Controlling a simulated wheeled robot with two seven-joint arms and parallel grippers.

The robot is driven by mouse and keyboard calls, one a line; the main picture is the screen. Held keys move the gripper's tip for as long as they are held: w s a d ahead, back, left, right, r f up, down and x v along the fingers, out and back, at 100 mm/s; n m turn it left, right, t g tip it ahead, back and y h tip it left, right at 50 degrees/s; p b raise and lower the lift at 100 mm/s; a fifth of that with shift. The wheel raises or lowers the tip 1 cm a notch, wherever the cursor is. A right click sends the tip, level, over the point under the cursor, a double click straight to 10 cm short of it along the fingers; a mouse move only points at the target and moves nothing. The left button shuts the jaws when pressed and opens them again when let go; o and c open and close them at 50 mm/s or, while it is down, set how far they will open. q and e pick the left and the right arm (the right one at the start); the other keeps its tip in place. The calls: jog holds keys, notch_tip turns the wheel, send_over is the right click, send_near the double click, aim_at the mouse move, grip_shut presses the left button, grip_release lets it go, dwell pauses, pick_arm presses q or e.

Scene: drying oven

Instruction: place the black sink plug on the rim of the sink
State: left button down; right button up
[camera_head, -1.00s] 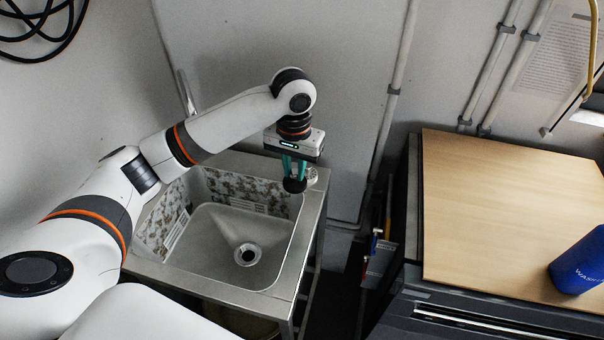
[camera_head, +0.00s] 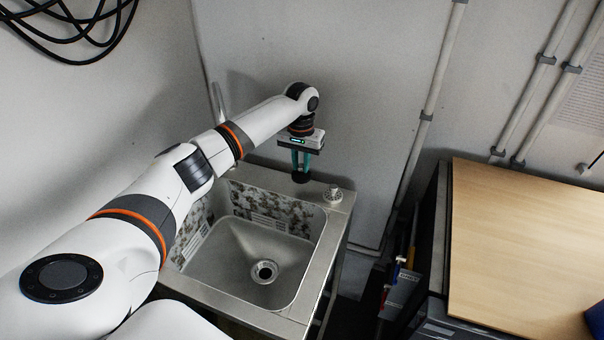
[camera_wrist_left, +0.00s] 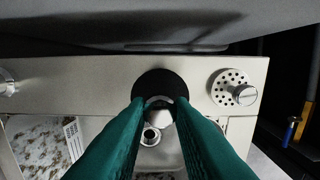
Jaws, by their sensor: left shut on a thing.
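The black sink plug (camera_head: 301,176) is a round dark disc at the tips of my left gripper (camera_head: 302,167). In the left wrist view the plug (camera_wrist_left: 160,84) sits between the green fingertips (camera_wrist_left: 160,104), which are shut on it. It is over the flat back rim of the metal sink (camera_head: 340,222), left of the strainer. I cannot tell whether the plug touches the rim (camera_wrist_left: 110,72) or hangs just above it. The basin with its drain lies in front of it. My right gripper does not show.
A round metal strainer with a knob (camera_head: 333,194) stands on the rim's back right corner. The wall (camera_head: 360,90) is close behind the sink. A wooden-topped cabinet (camera_head: 520,240) stands to the right, with a blue object (camera_head: 595,320) at the picture's edge.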

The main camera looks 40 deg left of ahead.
aim_at(301, 166)
pick_arm(q)
jog(key=shift+f, duration=2)
jog(key=c, duration=1.3)
grip_release()
jog(key=shift+f, duration=0.1)
jog(key=shift+o, duration=0.2)
notch_tip(301, 166, up, 12)
jog(key=shift+r+b, duration=0.2)
jog(key=shift+b, duration=0.2)
